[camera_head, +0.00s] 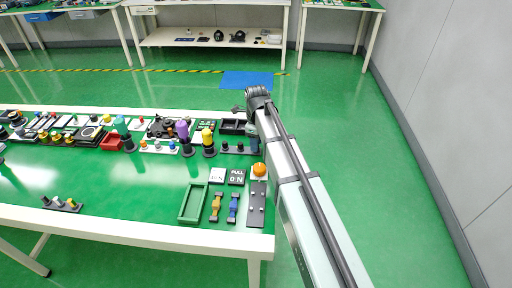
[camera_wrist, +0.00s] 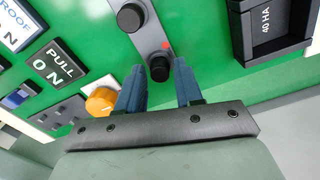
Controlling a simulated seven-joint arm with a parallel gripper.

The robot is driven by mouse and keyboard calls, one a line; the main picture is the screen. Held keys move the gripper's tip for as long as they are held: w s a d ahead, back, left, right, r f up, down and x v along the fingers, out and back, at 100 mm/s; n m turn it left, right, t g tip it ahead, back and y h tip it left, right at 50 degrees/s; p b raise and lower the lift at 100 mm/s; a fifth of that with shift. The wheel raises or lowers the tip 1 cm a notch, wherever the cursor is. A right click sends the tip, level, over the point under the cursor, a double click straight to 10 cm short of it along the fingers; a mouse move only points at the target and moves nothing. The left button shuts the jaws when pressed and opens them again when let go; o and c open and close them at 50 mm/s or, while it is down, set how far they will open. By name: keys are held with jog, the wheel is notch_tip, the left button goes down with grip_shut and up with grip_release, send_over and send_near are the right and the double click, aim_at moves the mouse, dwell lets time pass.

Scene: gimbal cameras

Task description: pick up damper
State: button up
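I cannot tell for sure which thing is the damper. My gripper (camera_wrist: 160,88) shows two blue fingers standing apart in the wrist view, with nothing held between them. Just beyond the fingertips is a black knob (camera_wrist: 158,68) on a narrow grey panel (camera_wrist: 148,40). A second black knob (camera_wrist: 130,17) and a small red mark are on the same panel. In the head view my gripper (camera_head: 254,145) is over the right end of the green table, partly hidden by my arm. The grey panel (camera_head: 232,151) lies just left of it.
An orange dome button (camera_wrist: 101,101) is left of the fingers. A PULL ON sign (camera_wrist: 54,64) is farther left. A black box marked 40 HA (camera_wrist: 268,28) is at the right. Several parts crowd the table's back; a green tray (camera_head: 181,218) is in front.

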grip_shut()
notch_tip(320, 180, up, 10)
dwell(0.8)
